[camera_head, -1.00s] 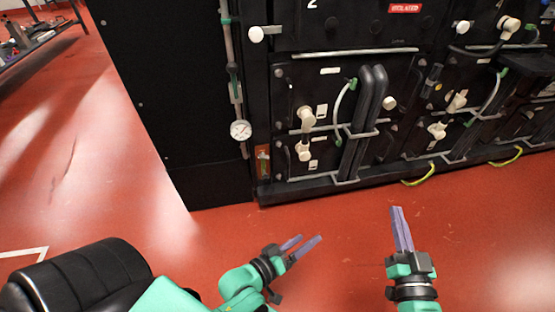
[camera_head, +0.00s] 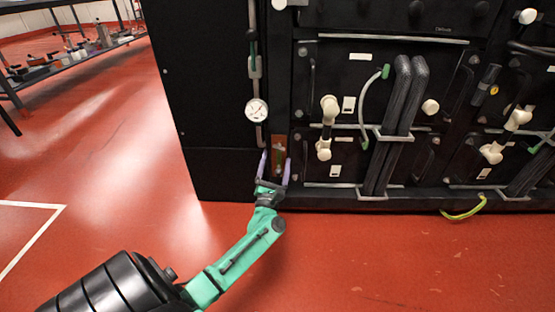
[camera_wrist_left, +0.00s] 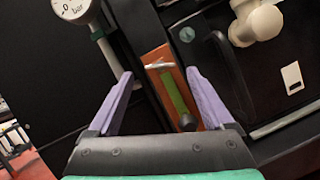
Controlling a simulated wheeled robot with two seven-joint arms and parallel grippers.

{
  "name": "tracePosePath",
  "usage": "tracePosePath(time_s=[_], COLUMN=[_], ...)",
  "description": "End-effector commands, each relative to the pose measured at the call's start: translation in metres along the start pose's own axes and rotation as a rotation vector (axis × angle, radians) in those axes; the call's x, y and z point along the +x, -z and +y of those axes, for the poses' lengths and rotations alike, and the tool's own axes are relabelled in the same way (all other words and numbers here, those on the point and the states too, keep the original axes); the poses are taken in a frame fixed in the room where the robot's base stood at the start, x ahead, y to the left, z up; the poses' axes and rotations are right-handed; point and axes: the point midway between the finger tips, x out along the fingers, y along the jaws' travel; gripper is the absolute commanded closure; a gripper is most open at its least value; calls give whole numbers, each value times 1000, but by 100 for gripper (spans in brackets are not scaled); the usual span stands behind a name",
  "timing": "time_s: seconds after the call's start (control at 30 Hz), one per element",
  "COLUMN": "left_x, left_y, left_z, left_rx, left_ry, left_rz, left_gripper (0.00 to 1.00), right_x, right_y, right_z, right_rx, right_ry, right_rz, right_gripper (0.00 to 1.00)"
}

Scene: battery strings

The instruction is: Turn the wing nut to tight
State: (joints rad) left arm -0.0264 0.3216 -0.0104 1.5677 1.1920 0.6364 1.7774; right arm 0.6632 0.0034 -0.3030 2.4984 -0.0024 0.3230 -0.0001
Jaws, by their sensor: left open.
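A small pale metal piece, which looks like the wing nut (camera_wrist_left: 158,65), sits at the top of an orange plate (camera_wrist_left: 151,56) with a green strip in the left wrist view. In the head view the orange plate (camera_head: 279,142) is low on the black cabinet, and the nut is too small to make out. My left gripper (camera_head: 275,160) is open and empty, its purple fingers pointing up at the plate. In the left wrist view the open fingers (camera_wrist_left: 160,73) stand on either side of the plate. I cannot tell whether they touch anything. My right gripper is not in view.
A round pressure gauge (camera_head: 257,110) hangs on a pipe just above and left of the plate. To the right are black battery units with white knobs (camera_head: 329,106) and thick black cables (camera_head: 400,110). The red floor (camera_head: 400,260) in front is clear. A cluttered shelf (camera_head: 75,58) stands far left.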

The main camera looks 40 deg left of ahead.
Motion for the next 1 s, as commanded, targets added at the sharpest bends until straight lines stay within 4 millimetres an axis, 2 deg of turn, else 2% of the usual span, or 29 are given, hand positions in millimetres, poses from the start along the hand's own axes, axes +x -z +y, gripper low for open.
tracePosePath(time_s=[0.1,0.2,0.43,0.47,0.6,0.67,0.7,1.0], left_x=[21,29,31,31,31,31,31,31], left_y=[2,1,0,0,0,0,0,-1], left_z=[-1,0,0,0,0,0,0,0], left_rx=[0,0,1,1,1,1,1,35], left_ry=[-1,0,2,2,2,1,1,15], left_rz=[-1,0,1,1,0,0,0,1], left_gripper=[15,15,15,19,72,95,100,100], right_x=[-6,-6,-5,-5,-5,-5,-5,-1], right_y=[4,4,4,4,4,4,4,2], right_z=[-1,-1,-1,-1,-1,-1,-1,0], right_rx=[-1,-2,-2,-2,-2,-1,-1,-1], right_ry=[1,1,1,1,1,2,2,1], right_rz=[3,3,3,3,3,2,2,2], right_gripper=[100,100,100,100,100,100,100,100])
